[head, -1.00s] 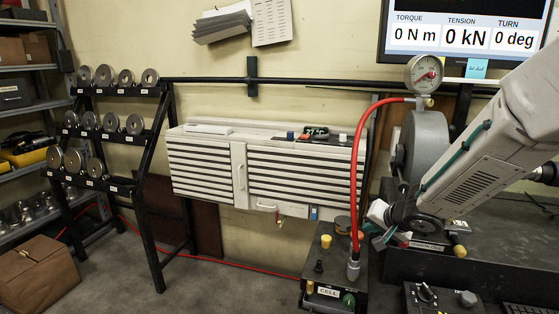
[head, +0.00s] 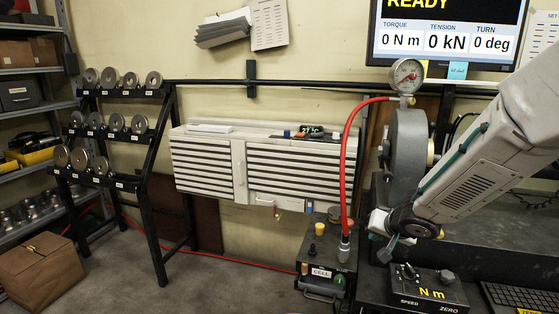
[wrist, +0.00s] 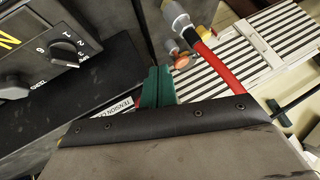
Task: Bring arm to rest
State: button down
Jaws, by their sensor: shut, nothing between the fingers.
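My arm comes in from the right in the head view and reaches down to the left. My gripper (head: 386,250) is at its lower left end, small and partly hidden by the wrist, in front of the grey round machine housing. In the wrist view its green fingers (wrist: 157,87) are together with nothing between them. They appear above the dark bench, near the "TENSION" label; I cannot tell the height.
A control box (head: 428,289) with knobs stands below my arm. A pressure gauge (head: 407,75) and red hose (head: 352,150) are close left of it. A keyboard (head: 520,298) lies at right. The weight rack (head: 154,220) and slatted cabinet (head: 205,165) stand farther left.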

jog(key=s+d+r+n+g+h, duration=0.1)
jog(key=s+d+r+g+h, duration=0.2)
jog(key=s, duration=0.5)
jog(key=s+d+r+n+g+h, duration=0.1)
jog(key=s+d+g+h, duration=0.1)
jog(key=s+d, duration=0.45)
jog(key=s+a+r+y, duration=0.1)
jog(key=s+a+r, duration=0.2)
jog(key=s, duration=0.4)
jog(key=s+a+r+n+g+y, duration=0.1)
jog(key=s+a+r, duration=0.2)
jog(key=s, duration=0.4)
jog(key=s+a+r+n+y, duration=0.1)
jog(key=s+a+r, duration=0.2)
jog(key=s, duration=0.4)
jog(key=shift+s+g+y, duration=0.25)
jog(key=shift+g+y, duration=0.05)
jog(key=shift+g, duration=0.1)
jog(key=shift+r, duration=0.1)
